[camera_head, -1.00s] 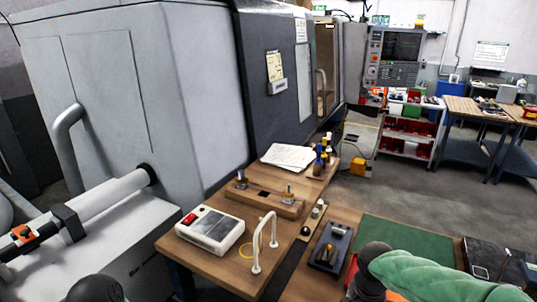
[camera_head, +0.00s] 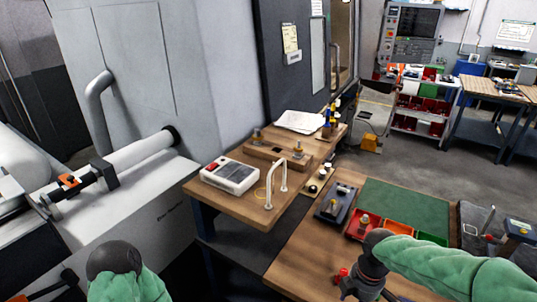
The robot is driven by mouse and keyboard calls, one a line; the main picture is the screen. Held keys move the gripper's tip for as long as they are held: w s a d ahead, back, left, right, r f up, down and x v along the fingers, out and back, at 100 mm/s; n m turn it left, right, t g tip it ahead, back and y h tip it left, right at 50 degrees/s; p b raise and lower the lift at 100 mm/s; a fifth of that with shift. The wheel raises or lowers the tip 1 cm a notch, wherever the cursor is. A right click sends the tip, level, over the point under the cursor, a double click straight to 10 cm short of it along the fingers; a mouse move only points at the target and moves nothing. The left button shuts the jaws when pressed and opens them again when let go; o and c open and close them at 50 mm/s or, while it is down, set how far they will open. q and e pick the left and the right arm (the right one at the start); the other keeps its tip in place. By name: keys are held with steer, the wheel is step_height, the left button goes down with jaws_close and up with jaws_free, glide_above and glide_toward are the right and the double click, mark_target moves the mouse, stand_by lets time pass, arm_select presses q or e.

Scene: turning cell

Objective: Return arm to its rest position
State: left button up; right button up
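My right arm, in a green sleeve, comes in from the right with a dark round joint (camera_head: 378,242). My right gripper (camera_head: 358,288) hangs below that joint, over the wooden table (camera_head: 300,262) near its front edge. Its fingers are small and partly cut off by the bottom edge, so I cannot tell if it is open. A small red item (camera_head: 342,272) shows beside it; whether they touch is unclear. My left arm shows only as a green sleeve and dark round joint (camera_head: 114,258) at bottom left. I cannot make out the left gripper.
A red tray (camera_head: 350,231), an orange tray (camera_head: 400,229) and a dark block holder (camera_head: 333,203) lie near my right arm. A green mat (camera_head: 405,205) is clear. A white arched handle (camera_head: 276,182) rises from the left table. The machine stands at left.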

steer(key=s+a+f+m+y, duration=0.1)
steer(key=a+f+m, duration=0.2)
steer(key=f, duration=0.4)
steer(key=s+a+f+m+y+b, duration=0.1)
steer(key=a+f+m, duration=0.2)
steer(key=f, duration=0.4)
steer(key=s+a+f+m+y, duration=0.1)
steer(key=a+f+m, duration=0.15)
steer(key=f, duration=0.35)
steer(key=s+a+f+m+b, duration=0.1)
steer(key=s+a+f+m, duration=0.3)
steer(key=s+f+m, duration=0.4)
step_height(320, 180, down, 4)
steer(key=shift+s+a, duration=0.15)
steer(key=shift+s, duration=0.3)
steer(key=shift+m, duration=0.25)
